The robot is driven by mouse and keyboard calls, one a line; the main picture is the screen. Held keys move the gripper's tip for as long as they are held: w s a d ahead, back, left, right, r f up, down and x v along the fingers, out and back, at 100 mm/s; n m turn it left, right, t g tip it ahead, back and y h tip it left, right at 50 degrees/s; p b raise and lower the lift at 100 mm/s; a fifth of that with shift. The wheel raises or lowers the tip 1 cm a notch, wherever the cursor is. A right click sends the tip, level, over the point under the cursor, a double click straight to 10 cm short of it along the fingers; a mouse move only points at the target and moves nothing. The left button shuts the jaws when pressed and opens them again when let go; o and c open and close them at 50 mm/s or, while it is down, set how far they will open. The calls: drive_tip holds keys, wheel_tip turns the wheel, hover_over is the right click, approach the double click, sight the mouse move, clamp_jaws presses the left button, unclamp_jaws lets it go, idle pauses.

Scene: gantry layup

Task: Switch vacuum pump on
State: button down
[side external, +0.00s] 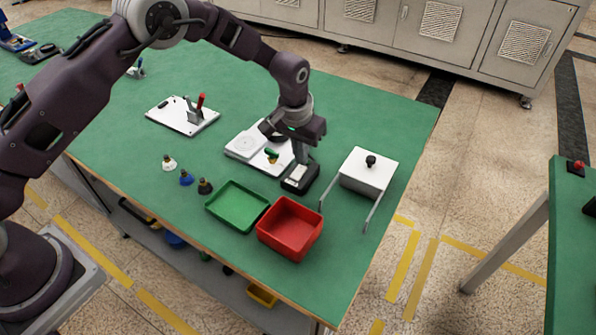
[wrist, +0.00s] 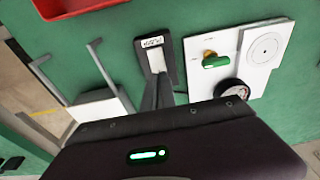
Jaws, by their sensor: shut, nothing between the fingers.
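The pump switch is a dark box (side external: 292,188) with a pale rocker, on the green table under my gripper. In the wrist view the switch (wrist: 153,60) carries a white label that seems to read PUMP. My gripper (side external: 301,163) is shut and empty, pointing down over the switch. In the wrist view its fingertips (wrist: 157,84) overlap the near end of the rocker. I cannot tell whether they touch it, or whether the rocker is pressed.
A white panel (side external: 238,150) with a round disc, green-handled valve and gauge lies beside the switch. A white box with a black knob (side external: 367,173) and long arms stands right. A red bin (side external: 290,230) and green tray (side external: 237,207) are in front.

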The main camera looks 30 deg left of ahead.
sight(301, 168)
drive_tip(key=shift+f, duration=0.9)
idle(0.3)
drive_tip(key=shift+r, duration=3.5)
